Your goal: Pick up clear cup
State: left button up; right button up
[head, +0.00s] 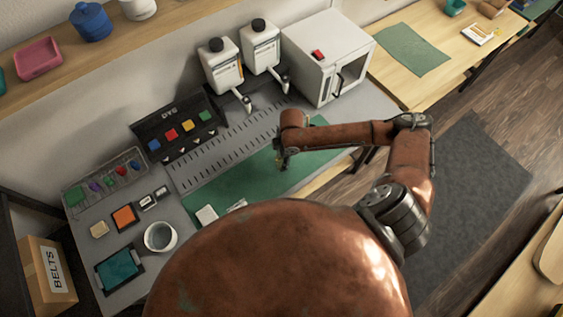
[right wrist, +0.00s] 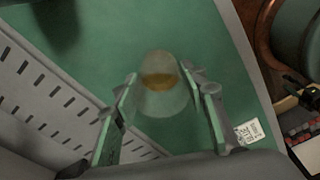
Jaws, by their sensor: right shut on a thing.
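The clear cup (right wrist: 163,88) is see-through, with a band of amber at its middle, in the right wrist view. My right gripper (right wrist: 163,100) has a finger on each side of it and is shut on it. In the head view my right gripper (head: 282,163) is over the green mat (head: 225,195); the cup is too small and covered there to make out. I cannot tell whether the cup touches the mat. My left gripper is not in view.
A slotted grey plate (head: 195,165) lies behind the mat. Two white pump bottles (head: 223,68) and a white cabinet (head: 328,60) stand at the back. A control panel (head: 178,132), a parts tray (head: 105,178), a grey-white container (head: 160,237) and a teal pad (head: 119,266) occupy the left.

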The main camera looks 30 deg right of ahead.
jog(key=c, duration=0.5)
jog(key=shift+r, duration=0.15)
jog(key=shift+r, duration=1.4)
jog(key=s+a+r+p, duration=0.2)
jog(key=s+r+p, duration=0.4)
jog(key=s+r, duration=0.4)
jog(key=shift+s+p, duration=0.35)
jog(key=shift+s, duration=1.5)
